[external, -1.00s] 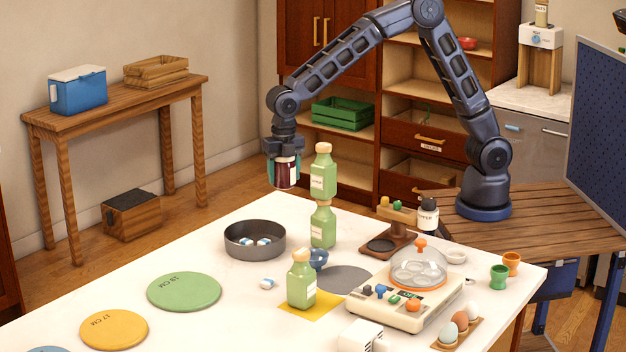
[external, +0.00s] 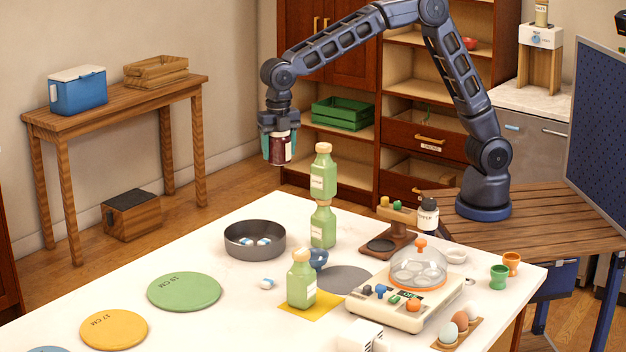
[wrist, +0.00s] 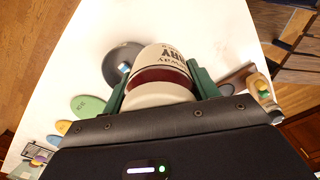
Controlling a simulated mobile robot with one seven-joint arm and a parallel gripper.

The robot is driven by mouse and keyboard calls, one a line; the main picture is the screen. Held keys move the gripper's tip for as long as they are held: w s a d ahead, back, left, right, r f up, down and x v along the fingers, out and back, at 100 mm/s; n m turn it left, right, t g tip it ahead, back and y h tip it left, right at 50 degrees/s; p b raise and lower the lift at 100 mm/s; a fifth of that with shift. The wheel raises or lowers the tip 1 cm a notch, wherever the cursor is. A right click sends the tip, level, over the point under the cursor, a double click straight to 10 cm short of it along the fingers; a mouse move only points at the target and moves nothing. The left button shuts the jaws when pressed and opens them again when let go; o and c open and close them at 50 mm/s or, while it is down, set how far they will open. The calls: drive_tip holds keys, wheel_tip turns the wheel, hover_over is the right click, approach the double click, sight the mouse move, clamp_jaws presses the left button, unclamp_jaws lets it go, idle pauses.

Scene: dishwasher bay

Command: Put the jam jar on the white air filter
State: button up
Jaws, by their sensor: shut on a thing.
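The jam jar (external: 277,150), dark red with a pale label and a light lid, is held in my gripper (external: 279,140) above the far left part of the white table. In the wrist view the jar (wrist: 160,72) lies between the two green fingers of my gripper (wrist: 163,85), which are shut on its sides. Its label shows part of a word. A white block (external: 359,337) with dark slots stands at the table's near edge, partly cut off by the frame. It may be the white air filter, but I cannot tell for sure.
Stacked green bottles (external: 322,205) stand right of a dark round pan (external: 255,240). Another green bottle (external: 301,282) stands on a yellow square. A cream appliance with a clear dome (external: 418,268) stands at right. Green (external: 184,291) and yellow (external: 113,329) discs lie at left.

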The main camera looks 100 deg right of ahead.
drive_tip(key=w+a, duration=0.2)
drive_tip(key=a, duration=0.7)
drive_tip(key=w+a, duration=0.2)
drive_tip(key=a, duration=0.7)
hover_over(364, 323)
wheel_tip(364, 323, down, 7)
drive_tip(key=shift+d+f, duration=0.1)
drive_tip(key=shift+f, duration=3.45)
drive_tip(key=shift+f, duration=0.15)
drive_tip(key=o, duration=1.4)
drive_tip(key=shift+c, duration=0.2)
